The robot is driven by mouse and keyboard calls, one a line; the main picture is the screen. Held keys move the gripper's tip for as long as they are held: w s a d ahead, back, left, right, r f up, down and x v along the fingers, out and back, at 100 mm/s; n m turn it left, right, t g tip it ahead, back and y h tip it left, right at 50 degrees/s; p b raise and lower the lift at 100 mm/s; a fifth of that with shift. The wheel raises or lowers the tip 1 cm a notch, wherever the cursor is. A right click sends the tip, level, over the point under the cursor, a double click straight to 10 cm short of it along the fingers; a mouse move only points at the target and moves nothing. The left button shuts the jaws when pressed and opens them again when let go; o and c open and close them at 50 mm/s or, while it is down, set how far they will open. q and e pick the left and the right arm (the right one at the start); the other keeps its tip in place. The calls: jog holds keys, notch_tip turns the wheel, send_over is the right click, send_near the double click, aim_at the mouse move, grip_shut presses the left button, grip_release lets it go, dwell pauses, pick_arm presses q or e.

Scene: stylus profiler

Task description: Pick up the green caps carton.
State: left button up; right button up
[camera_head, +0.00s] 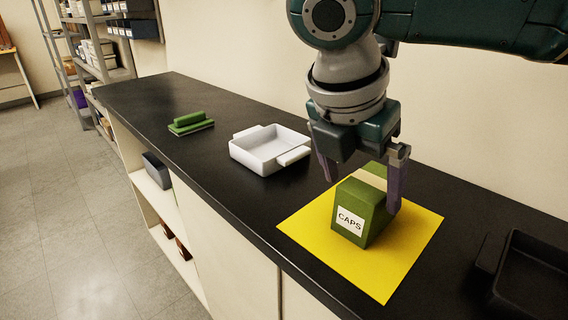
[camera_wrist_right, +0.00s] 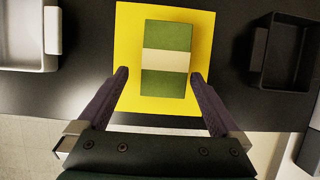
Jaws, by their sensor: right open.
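The green caps carton (camera_head: 352,212) stands on a yellow mat (camera_head: 402,262) on the black counter. It has a pale band over its top and a white "CAPS" label on its front. My right gripper (camera_head: 362,180) points down at the carton, with one finger on each side of it in the head view. In the right wrist view the carton (camera_wrist_right: 166,84) lies just beyond and between the fingertips of the open gripper (camera_wrist_right: 160,72), with gaps on both sides. My left gripper is not in view.
A white tray (camera_head: 252,158) with handles and a green block-like object (camera_head: 190,123) stand farther along the counter. A dark tray (camera_head: 540,262) is at the right. A wall runs behind the counter. Shelves (camera_head: 104,50) stand at the back left.

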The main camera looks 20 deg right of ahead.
jog(key=x, duration=0.4)
jog(key=shift+s+d+f+b, duration=0.25)
jog(key=shift+d+b, duration=0.05)
jog(key=shift+d, duration=0.1)
jog(key=shift+w+d+f, duration=0.1)
jog(key=shift+d+f, duration=0.05)
jog(key=shift+f, duration=0.3)
jog(key=c, duration=1.5)
